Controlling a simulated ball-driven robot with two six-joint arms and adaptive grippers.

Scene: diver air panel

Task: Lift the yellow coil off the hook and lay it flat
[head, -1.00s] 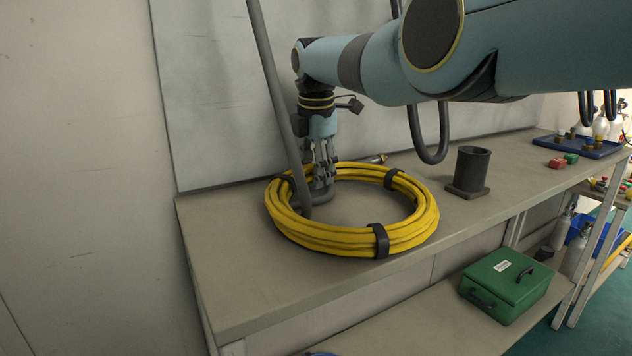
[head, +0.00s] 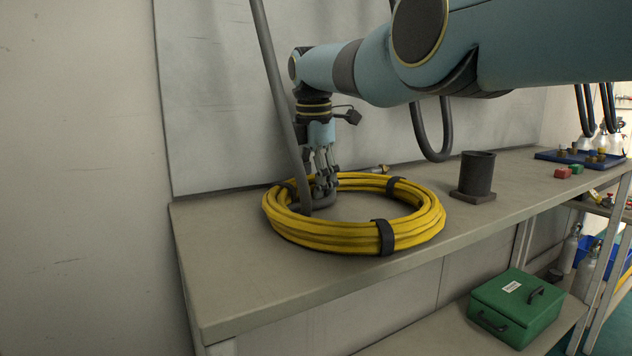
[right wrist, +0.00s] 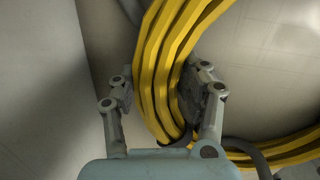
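The yellow coil (head: 345,238), a ring of several strands bound with dark bands, lies about level at the bench top. A grey rod (head: 277,90) comes down across the coil's left side and ends in a curved hook inside the ring. My right gripper (head: 322,185) reaches down at the coil's back left, beside the rod. The fingertips are partly hidden. My left gripper is in neither view.
A dark cup-like holder (head: 477,174) stands right of the coil on the bench (head: 235,290). Farther right are small red and green blocks and a blue tray (head: 590,160). Another hook (head: 433,155) hangs behind. A green box (head: 515,306) sits on the lower shelf. The bench's left front is clear.

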